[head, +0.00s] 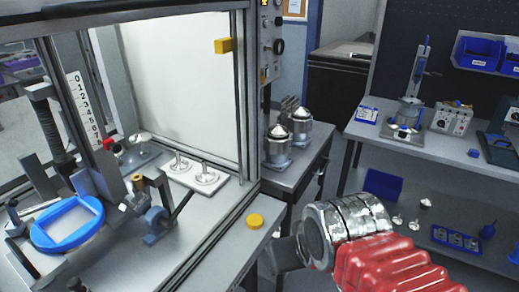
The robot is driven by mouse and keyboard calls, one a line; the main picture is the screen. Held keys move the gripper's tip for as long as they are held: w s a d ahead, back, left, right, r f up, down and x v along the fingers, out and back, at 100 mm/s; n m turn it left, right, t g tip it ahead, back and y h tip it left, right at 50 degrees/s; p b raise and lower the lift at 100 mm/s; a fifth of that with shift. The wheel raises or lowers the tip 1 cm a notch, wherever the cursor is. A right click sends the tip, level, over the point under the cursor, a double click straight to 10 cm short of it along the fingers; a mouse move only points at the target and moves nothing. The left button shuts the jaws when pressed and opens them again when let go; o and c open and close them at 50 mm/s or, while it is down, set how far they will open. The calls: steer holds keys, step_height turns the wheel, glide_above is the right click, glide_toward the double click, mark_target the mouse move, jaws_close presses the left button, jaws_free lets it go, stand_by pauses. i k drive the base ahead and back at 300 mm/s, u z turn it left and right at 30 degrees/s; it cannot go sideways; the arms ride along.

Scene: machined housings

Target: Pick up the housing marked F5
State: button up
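Two metallic housings with pale conical tops stand on a dark side table in the head view. The nearer housing (278,148) is on a small base plate, and the other housing (301,124) stands just behind and to the right. No F5 mark can be read on either. My arm, with a red ribbed sleeve and a metal wrist, reaches in from the bottom right. Its dark end, my gripper (285,254), is in front of and below the housings, well apart from them. Its fingers cannot be made out.
A framed enclosure (245,100) with a blue ring fixture (68,222) fills the left. A yellow button (256,220) sits on its ledge. A workbench (385,133) with instruments and blue bins stands at the right. Open floor shows between side table and workbench.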

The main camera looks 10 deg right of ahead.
mark_target(277, 141)
steer(key=u, duration=4.35)
steer(key=k, duration=1.1)
